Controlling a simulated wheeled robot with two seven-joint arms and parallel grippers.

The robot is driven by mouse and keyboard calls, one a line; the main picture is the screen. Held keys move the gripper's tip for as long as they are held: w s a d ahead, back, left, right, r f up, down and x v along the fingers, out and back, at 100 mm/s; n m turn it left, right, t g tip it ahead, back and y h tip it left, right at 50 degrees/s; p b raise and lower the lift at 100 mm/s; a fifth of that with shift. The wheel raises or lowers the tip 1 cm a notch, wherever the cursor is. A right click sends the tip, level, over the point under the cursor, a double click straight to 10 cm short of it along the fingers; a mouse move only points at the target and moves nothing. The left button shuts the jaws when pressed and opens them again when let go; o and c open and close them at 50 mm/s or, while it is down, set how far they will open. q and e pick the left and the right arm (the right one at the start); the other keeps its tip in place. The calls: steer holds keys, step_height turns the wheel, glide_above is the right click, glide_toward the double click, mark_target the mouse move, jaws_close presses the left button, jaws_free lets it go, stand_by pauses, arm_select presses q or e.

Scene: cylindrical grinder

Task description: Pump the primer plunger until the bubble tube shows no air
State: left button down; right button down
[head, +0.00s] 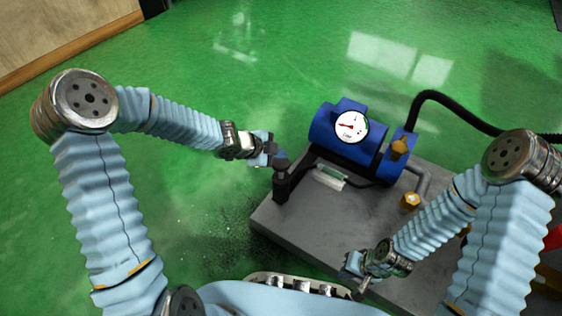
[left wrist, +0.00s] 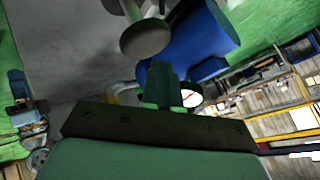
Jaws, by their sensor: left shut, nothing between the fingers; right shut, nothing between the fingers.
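The primer plunger (head: 283,180) is a dark upright cylinder with a round knob at the left corner of the grey base plate. In the left wrist view its knob (left wrist: 146,38) is a grey disc just beyond my fingers. The bubble tube (head: 330,176) is a small clear greenish tube in a pale holder, right of the plunger; I cannot tell whether it holds air. My left gripper (head: 270,154) is shut and empty, close beside the knob; its fingers (left wrist: 165,84) also show in the left wrist view. My right gripper (head: 352,275) is shut and empty over the plate's front edge.
A blue pump (head: 334,117) with a white, red-needled gauge (head: 351,127) stands behind the tube. A brass fitting (head: 400,147), a yellow cap (head: 410,201) and a black hose (head: 455,104) are to the right. Green floor (head: 210,60) lies open beyond the base plate (head: 310,225).

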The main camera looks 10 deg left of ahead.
mark_target(280, 164)
stand_by(0.5)
arm_select(q)
steer(key=shift+f+b, duration=0.35)
steer(key=shift+f, duration=0.05)
steer(key=shift+f+b, duration=0.9)
steer(key=shift+f, duration=0.1)
stand_by(0.8)
steer(key=shift+f, duration=0.65)
stand_by(0.6)
steer(key=shift+r+p, duration=0.15)
steer(key=shift+p, duration=0.15)
steer(key=shift+r+p, duration=1.9)
steer(key=shift+p, duration=0.15)
step_height(280, 164, up, 5)
steer(key=p, duration=0.5)
steer(key=shift+r, duration=0.1)
